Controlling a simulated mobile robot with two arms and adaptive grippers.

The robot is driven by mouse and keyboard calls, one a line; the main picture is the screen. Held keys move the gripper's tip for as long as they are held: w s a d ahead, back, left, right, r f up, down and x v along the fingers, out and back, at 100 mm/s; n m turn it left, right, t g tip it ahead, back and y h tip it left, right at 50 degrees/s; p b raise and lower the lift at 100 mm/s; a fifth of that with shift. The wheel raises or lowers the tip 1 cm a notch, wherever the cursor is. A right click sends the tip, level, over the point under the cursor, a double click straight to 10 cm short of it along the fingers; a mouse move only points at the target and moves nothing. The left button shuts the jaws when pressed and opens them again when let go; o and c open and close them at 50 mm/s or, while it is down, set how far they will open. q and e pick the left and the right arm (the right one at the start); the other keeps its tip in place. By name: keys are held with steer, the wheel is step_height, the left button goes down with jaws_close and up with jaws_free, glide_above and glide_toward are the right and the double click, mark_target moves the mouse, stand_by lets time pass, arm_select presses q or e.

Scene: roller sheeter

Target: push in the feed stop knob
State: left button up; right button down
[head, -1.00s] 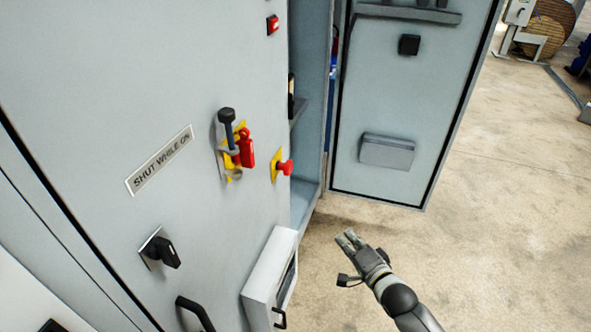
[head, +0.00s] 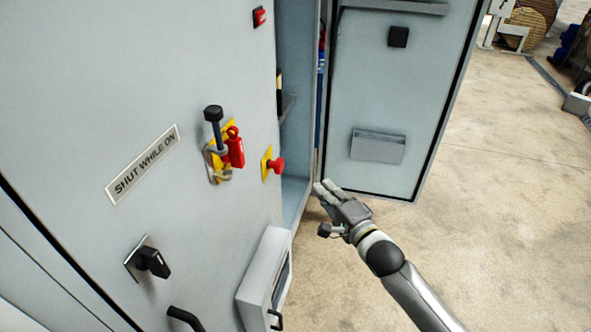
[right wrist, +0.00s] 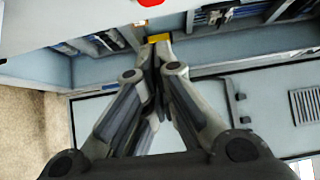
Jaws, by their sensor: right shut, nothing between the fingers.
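The feed stop knob appears to be the red mushroom knob (head: 277,165) on a yellow plate (head: 266,163), near the right edge of the grey cabinet front. My right gripper (head: 322,189) is shut and empty, to the right of the knob and a little lower in the head view, apart from it. In the right wrist view the closed fingertips (right wrist: 158,42) point toward the cabinet. A red piece (right wrist: 150,2) shows at the top edge there, possibly the knob, mostly cut off. My left gripper is not in view.
A lever with a red padlock (head: 234,147) sits left of the knob. A black rotary handle (head: 152,262) and a grey box (head: 264,275) are lower on the front. An open cabinet door (head: 385,95) stands behind my right gripper.

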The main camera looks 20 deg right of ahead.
mark_target(278, 165)
steer(key=w+a+p, duration=0.1)
steer(key=w+a, duration=0.3)
steer(key=w, duration=0.5)
steer(key=shift+w+a, duration=0.2)
steer(key=shift+a, duration=0.2)
